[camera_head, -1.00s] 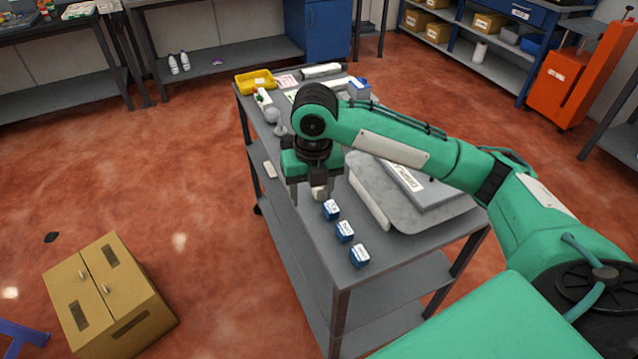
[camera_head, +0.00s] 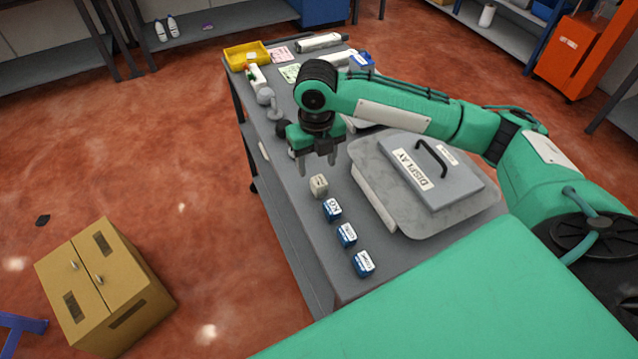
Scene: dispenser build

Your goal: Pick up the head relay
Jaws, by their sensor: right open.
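A small beige block (camera_head: 318,186) stands on the grey cart top, at the far end of a row with three small blue blocks (camera_head: 332,209), (camera_head: 347,235), (camera_head: 363,264). The blue blocks bear white labels too small for me to read surely. I cannot tell by label which block is the head relay. My right gripper (camera_head: 317,167) points down, open and empty, just beyond the beige block in the picture. Its fingertips look apart from the block. My left gripper is not in view.
A grey tray (camera_head: 385,215) holding a panel marked DISPLAY (camera_head: 455,185) with a black handle lies right of the row. A yellow bin (camera_head: 236,60), cards and grey parts (camera_head: 266,97) occupy the cart's far end. A tan cabinet (camera_head: 125,290) stands on the floor at left.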

